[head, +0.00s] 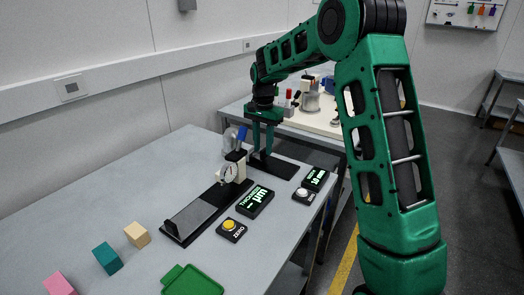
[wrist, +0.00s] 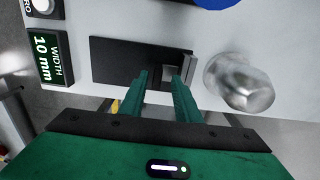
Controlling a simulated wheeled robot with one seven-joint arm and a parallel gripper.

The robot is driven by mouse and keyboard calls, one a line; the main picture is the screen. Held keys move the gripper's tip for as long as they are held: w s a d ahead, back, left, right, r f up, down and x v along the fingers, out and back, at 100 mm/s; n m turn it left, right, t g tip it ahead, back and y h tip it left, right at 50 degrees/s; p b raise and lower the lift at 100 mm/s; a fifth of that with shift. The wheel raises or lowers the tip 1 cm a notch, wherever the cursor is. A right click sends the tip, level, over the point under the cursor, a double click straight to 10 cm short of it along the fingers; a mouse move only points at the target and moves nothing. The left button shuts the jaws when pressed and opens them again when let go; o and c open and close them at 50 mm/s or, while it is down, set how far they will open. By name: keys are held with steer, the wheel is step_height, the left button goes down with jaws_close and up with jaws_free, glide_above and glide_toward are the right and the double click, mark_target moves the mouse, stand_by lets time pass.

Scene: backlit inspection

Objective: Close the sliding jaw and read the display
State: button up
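In the wrist view a black base plate (wrist: 120,58) carries two upright grey jaw blocks (wrist: 187,66) close together near its right end. I cannot tell which one slides, or whether they touch. My gripper (wrist: 160,78) is open; its two green fingers are apart with nothing seen between them. The right finger is near the blocks, and contact is unclear. The WIDTH display (wrist: 50,56) reads 10 mm. In the head view the plate (head: 285,169) is below my gripper (head: 262,152), which hides the jaws; the display (head: 315,179) stands to its right.
A silvery rounded object (wrist: 239,82) stands right of the plate. A dial gauge stand (head: 232,170), the THICKNESS display (head: 255,201), a yellow ZERO button (head: 231,228), a green tray (head: 194,284) and several blocks share the bench.

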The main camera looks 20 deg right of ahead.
mark_target(264, 149)
step_height(264, 149, up, 9)
stand_by(0.3)
steer(key=shift+f, duration=0.1)
steer(key=s+d+r+n, duration=0.1)
steer(key=s+d, duration=0.4)
steer(key=s, duration=0.7)
steer(key=s+d+r+n, duration=0.1)
steer(key=s+d, duration=0.4)
steer(key=s, duration=0.7)
steer(key=s+f+n, duration=0.1)
steer(key=s+f, duration=0.2)
steer(key=s, duration=0.8)
steer(key=s+f+n, duration=0.1)
steer(key=s+f, duration=0.3)
steer(key=s, duration=0.7)
